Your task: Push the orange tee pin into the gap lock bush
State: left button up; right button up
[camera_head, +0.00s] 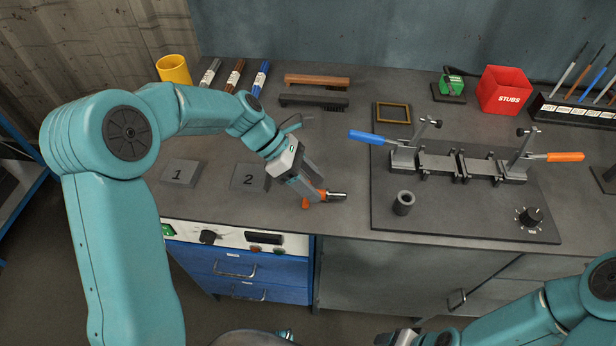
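The orange tee pin (334,196) has an orange cross handle and a metal shank that points right. It is at the front of the bench, left of the dark plate. My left gripper (312,196) is at its handle, with the fingers closed around the orange part. Whether the pin touches the bench is hard to tell. A short dark hollow cylinder (403,203), which looks like the gap lock bush, stands upright on the plate, right of the pin and apart from it. My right gripper (397,338) shows only in part at the bottom edge, and its fingers are hidden.
A clamp fixture (460,165) with a blue lever (380,140) and an orange lever (565,157) sits on the dark plate (450,219). A black knob (530,217) is at the plate's right. Brushes, markers and a red stubs box (503,90) stand behind.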

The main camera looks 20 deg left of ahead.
pick_arm(q)
jog(key=p+v, duration=0.1)
jog(key=v, duration=1.5)
jog(key=shift+r, duration=0.2)
jog(key=shift+a, duration=0.1)
